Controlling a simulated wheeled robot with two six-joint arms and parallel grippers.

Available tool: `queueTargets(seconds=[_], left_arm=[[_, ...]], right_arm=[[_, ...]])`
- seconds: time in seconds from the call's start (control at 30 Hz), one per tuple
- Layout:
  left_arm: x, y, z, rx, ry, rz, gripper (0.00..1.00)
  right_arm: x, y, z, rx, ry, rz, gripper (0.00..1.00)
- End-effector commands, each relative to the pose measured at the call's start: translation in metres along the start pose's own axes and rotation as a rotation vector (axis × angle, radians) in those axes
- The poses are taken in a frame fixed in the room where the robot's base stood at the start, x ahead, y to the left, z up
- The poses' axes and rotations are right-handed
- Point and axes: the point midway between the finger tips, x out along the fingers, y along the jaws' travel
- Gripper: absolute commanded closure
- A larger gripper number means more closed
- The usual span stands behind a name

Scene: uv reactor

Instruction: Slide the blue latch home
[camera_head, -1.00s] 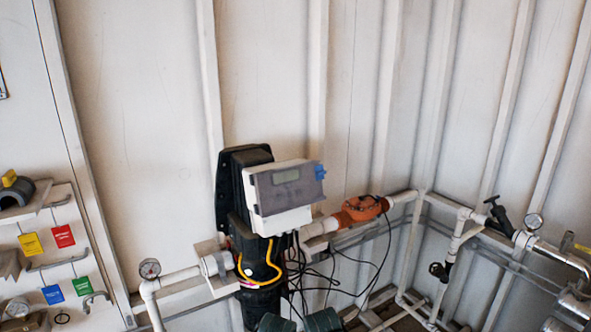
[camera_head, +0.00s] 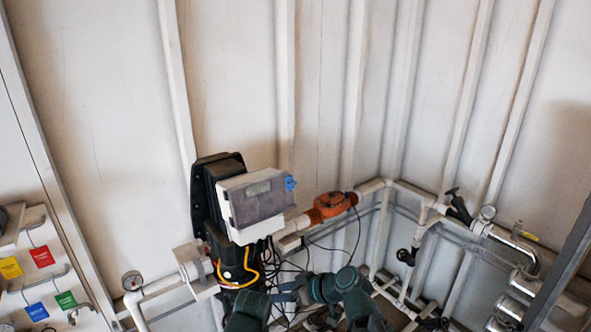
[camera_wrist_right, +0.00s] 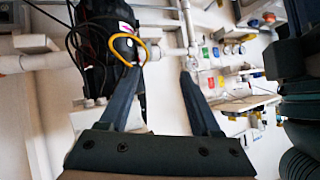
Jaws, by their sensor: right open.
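The blue latch (camera_head: 290,183) is a small blue piece on the upper right side of the grey-and-white controller box (camera_head: 254,206). The box is mounted on the black reactor body (camera_head: 207,200). My right gripper (camera_head: 287,286) is below the box in the head view, apart from the latch. In the right wrist view its two fingers (camera_wrist_right: 160,76) are spread with nothing between them. That view shows the black body and yellow cable behind the left finger; I cannot make out the latch there. My left gripper is not identifiable in view.
An orange pipe fitting (camera_head: 331,206) sits right of the box, with loose black cables below. White pipes with a black valve (camera_head: 458,206) run along the right wall. A board with coloured tags (camera_head: 41,256) is at the left. The wall above the box is clear.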

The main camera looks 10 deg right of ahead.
Motion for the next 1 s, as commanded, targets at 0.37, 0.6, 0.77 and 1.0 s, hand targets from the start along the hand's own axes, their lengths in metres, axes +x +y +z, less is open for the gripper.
queueTargets(seconds=[0.37,0.6,0.77,1.0], left_arm=[[-0.074,-0.007,0.005,-0.006,-0.001,0.002,1.00],[-0.075,-0.007,0.005,-0.007,-0.002,0.002,1.00],[-0.075,-0.007,0.005,-0.007,-0.001,0.002,1.00],[-0.075,-0.007,0.005,-0.007,-0.001,0.002,1.00]], right_arm=[[-0.148,0.093,-0.156,-0.134,0.580,0.309,0.36],[-0.165,0.105,-0.164,-0.145,0.630,0.362,0.36],[-0.157,0.108,-0.170,-0.145,0.628,0.359,0.36],[-0.123,0.121,-0.197,-0.145,0.627,0.356,0.36]])
